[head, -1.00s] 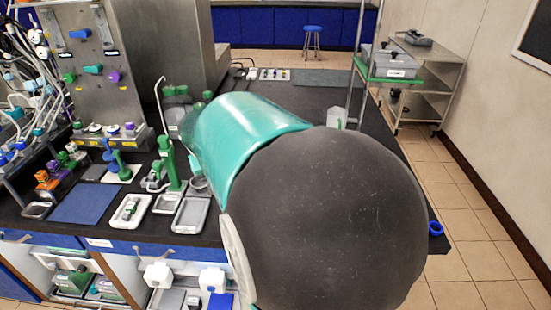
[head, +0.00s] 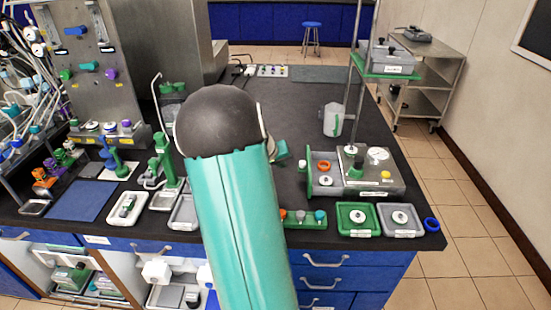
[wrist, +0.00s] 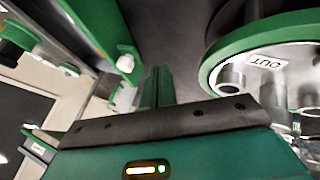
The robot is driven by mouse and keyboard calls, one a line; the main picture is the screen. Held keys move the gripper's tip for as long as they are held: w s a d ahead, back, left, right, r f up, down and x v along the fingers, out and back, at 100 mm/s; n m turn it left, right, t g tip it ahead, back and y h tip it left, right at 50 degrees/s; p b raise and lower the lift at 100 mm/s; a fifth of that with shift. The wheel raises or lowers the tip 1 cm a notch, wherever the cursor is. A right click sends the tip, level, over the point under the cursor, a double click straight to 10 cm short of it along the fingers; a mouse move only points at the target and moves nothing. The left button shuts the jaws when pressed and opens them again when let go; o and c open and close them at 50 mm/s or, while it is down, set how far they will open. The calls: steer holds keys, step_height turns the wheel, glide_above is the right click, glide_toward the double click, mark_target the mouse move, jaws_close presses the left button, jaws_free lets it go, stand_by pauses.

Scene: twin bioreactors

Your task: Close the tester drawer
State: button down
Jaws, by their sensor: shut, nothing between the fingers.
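My gripper is mostly hidden behind my arm in the head view, just left of the drawer. In the wrist view my gripper's fingers (wrist: 157,88) are together and empty.
Green and grey trays (head: 357,219) and a green rack (head: 305,217) lie in front of the tester. A blue ring (head: 431,224) lies at the bench edge. A white jug (head: 333,120) and a metal post with a green shelf (head: 385,72) stand behind.

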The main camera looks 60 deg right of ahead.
steer(key=s+d, duration=0.1)
steer(key=s+d+f, duration=0.1)
steer(key=d, duration=0.1)
steer(key=shift+s+d+f, duration=0.1)
steer(key=shift+s+d, duration=0.15)
steer(key=shift+s, duration=0.2)
steer(key=s+d, duration=0.1)
steer(key=s, duration=0.2)
steer(key=s+d, duration=0.2)
steer(key=s, duration=0.1)
steer(key=s+d, duration=0.2)
steer(key=s, duration=0.1)
steer(key=shift+s, duration=0.4)
steer(key=shift+s, duration=0.1)
